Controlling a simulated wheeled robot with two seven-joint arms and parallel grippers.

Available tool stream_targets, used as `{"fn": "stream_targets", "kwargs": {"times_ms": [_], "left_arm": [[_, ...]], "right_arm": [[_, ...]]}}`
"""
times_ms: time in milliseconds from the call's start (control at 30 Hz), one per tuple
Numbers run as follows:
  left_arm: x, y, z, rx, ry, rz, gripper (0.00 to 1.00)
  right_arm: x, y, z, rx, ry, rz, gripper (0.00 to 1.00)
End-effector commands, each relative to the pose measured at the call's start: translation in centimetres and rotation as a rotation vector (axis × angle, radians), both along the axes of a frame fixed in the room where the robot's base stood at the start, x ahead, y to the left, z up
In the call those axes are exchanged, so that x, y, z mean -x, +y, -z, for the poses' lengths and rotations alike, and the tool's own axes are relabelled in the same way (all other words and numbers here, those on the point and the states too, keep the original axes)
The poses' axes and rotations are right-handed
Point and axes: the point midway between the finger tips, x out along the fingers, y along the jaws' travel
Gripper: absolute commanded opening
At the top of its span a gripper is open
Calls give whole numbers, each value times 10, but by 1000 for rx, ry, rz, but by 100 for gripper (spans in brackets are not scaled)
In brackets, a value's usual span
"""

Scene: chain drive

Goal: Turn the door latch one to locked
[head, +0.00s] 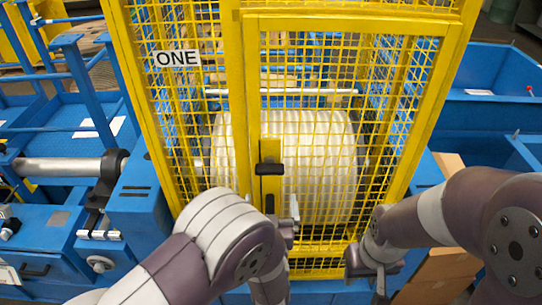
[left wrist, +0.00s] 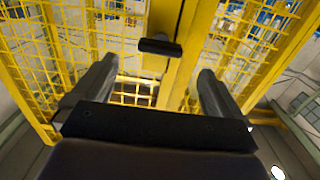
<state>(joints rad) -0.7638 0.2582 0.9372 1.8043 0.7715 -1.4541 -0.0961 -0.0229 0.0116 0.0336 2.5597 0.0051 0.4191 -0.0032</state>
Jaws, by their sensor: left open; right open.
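The door latch (head: 269,169) is a short black handle on a yellow plate at the left edge of the yellow mesh door, beside the post, under the sign ONE (head: 178,58). Its bar lies crosswise in the head view. In the left wrist view, the latch (left wrist: 160,47) shows beyond and between the fingertips, apart from both. My left gripper (head: 283,205) is open and empty just below the latch; my arm partly hides it in the head view. My right gripper (head: 378,275) is open and empty at the lower right of the door, away from the latch.
The yellow mesh door (head: 400,140) is closed in its frame, with a large white roll (head: 320,150) behind it. Blue machinery with a grey roller (head: 60,167) stands at left. Cardboard boxes (head: 440,265) stand low at right, near my right arm.

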Motion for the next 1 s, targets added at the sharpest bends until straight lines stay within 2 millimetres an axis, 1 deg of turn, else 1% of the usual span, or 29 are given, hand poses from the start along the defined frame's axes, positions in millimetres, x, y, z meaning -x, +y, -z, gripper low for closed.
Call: {"fn": "stream_targets", "kwargs": {"times_ms": [67,133,300,400,533,700,1000], "left_arm": [[-7,1,-6,-2,-18,-3,100],[-19,1,-8,-2,-18,-4,100],[-63,1,-8,-3,-15,-4,100],[-86,1,-7,-2,-15,-3,100],[-108,1,-5,-3,-15,-1,100],[-123,0,-4,-3,-15,0,100],[-126,0,-2,-3,-15,1,100]], "right_arm": [[0,0,-4,0,0,0,43],[0,0,-10,0,0,0,43],[0,0,-27,0,-1,0,43],[0,0,-34,0,-1,0,43],[0,0,-41,0,-1,0,43],[0,0,-44,0,-1,0,43],[0,0,-44,0,0,0,43]]}}
